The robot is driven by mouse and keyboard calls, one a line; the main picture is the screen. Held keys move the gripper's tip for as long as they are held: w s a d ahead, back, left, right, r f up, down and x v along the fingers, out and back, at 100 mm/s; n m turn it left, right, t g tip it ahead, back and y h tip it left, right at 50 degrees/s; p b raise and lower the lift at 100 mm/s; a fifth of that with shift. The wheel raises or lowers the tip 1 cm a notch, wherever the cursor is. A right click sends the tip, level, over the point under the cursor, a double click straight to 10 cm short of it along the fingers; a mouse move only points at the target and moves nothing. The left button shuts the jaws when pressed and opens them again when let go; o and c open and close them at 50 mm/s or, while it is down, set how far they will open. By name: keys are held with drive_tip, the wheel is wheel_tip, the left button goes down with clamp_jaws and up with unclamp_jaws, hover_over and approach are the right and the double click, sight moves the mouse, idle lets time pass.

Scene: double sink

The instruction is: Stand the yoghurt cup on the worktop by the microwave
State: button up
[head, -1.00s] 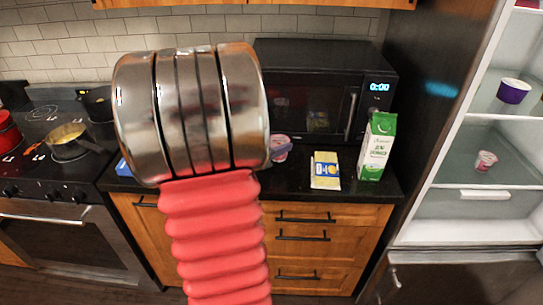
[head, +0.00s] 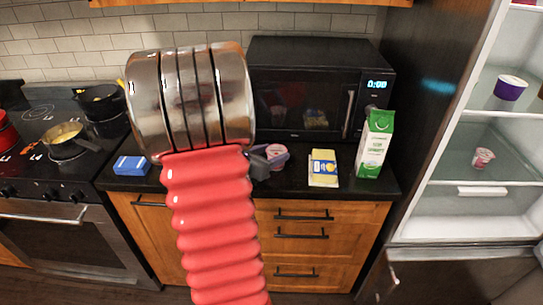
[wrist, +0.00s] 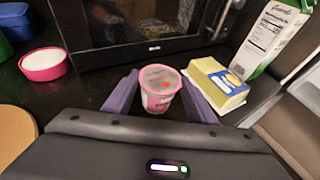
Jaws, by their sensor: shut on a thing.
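The yoghurt cup (head: 277,154), pink and white with a foil lid, is over the dark worktop (head: 215,183) in front of the microwave (head: 310,85). In the wrist view the cup (wrist: 158,88) stands upright between the fingers of my gripper (wrist: 160,95). My gripper also shows in the head view (head: 268,157), partly behind my arm. It is shut on the cup. The cup's base is at or very close to the worktop; I cannot tell whether it touches.
Butter (head: 323,166) and a green-white carton (head: 373,145) stand right of the cup. A pink bowl (wrist: 46,64) is to the left in the wrist view. A blue box (head: 132,165) lies near the stove (head: 60,150). The fridge (head: 485,200) is open and holds another small cup (head: 483,158).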

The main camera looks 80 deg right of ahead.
drive_tip(key=shift+f, duration=0.1)
drive_tip(key=o, duration=1.2)
drive_tip(key=shift+c, duration=0.2)
drive_tip(key=shift+w+a+r, duration=0.15)
drive_tip(key=shift+a+r, duration=0.1)
drive_tip(key=v, duration=1.1)
drive_tip(key=shift+a, duration=0.25)
drive_tip(key=shift+w, duration=0.1)
